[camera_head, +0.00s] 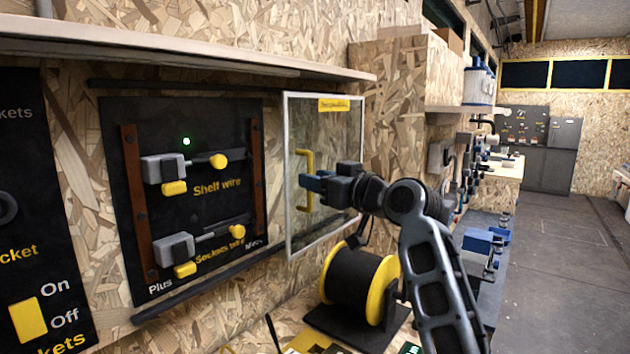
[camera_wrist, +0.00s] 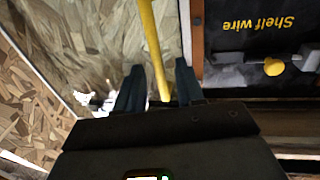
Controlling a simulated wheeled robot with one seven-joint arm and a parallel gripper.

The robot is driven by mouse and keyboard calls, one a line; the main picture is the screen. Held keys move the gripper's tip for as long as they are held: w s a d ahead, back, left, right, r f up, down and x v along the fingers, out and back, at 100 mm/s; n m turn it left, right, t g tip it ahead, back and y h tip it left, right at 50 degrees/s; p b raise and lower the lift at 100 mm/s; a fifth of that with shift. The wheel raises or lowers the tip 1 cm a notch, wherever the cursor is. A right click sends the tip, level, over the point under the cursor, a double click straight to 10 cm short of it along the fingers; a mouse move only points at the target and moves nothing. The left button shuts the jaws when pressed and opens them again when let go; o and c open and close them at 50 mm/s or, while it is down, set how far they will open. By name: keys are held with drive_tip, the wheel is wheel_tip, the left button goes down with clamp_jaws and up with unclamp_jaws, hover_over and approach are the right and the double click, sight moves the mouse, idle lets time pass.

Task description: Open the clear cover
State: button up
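The clear cover (camera_head: 335,150) is a see-through pane in a pale frame with a yellow label at its top. It stands to the right of the black switch panel (camera_head: 215,130), whose switches are exposed. A yellow bar handle (camera_head: 308,160) is upright on the cover's left part. My gripper (camera_head: 312,183) is at the handle's middle. In the wrist view the handle (camera_wrist: 150,40) runs between the two dark blue fingers (camera_wrist: 158,85), with narrow gaps on both sides. The fingers look open around it, not clamped. My arm hides part of the cover's right edge.
A wooden shelf (camera_head: 180,52) juts out above the panel. Dark rails run above and below it. A black and yellow cable spool (camera_head: 358,280) stands below the cover. A wooden cabinet (camera_head: 405,90) is to the right. The floor (camera_head: 555,270) farther right is clear.

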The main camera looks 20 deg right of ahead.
drive_tip(key=v, duration=0.6)
drive_tip(key=shift+s+b, duration=0.3)
drive_tip(key=shift+d, duration=0.15)
drive_tip(key=shift+f, duration=0.15)
drive_tip(key=s+f+m+h, duration=0.3)
drive_tip(key=s+f, duration=0.8)
drive_tip(key=f, duration=0.3)
drive_tip(key=s+f+m+h, duration=0.2)
drive_tip(key=s+f+h, duration=0.1)
drive_tip(key=s+f, duration=0.9)
drive_tip(key=s+a+f+g+h, duration=0.1)
drive_tip(key=s+f, duration=0.1)
drive_tip(key=s, duration=0.5)
drive_tip(key=s+f, duration=0.3)
drive_tip(key=s, duration=0.5)
drive_tip(key=a+r+p+v, duration=0.1)
drive_tip(key=r+v, duration=0.1)
drive_tip(key=v, duration=1.5)
drive_tip(key=shift+g, duration=0.4)
